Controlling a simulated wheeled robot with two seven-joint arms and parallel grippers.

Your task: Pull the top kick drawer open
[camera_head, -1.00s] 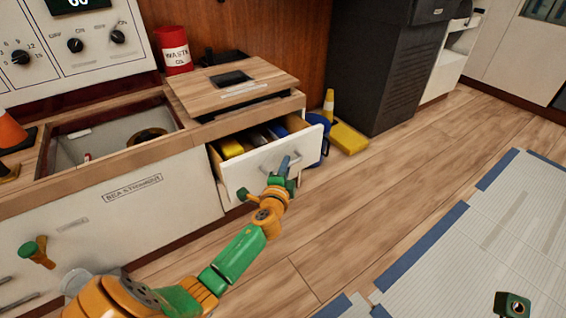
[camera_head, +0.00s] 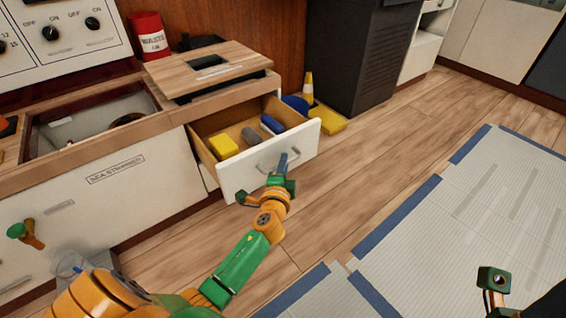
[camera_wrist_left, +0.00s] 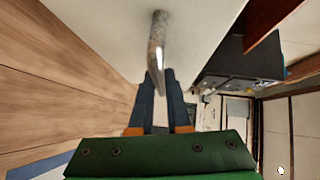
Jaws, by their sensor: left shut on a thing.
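The top kick drawer (camera_head: 236,178) has a white front and stands pulled out from the low cabinet in the head view.
A wooden lid (camera_head: 205,68) lies on the cabinet top, beside an open well (camera_head: 85,122).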

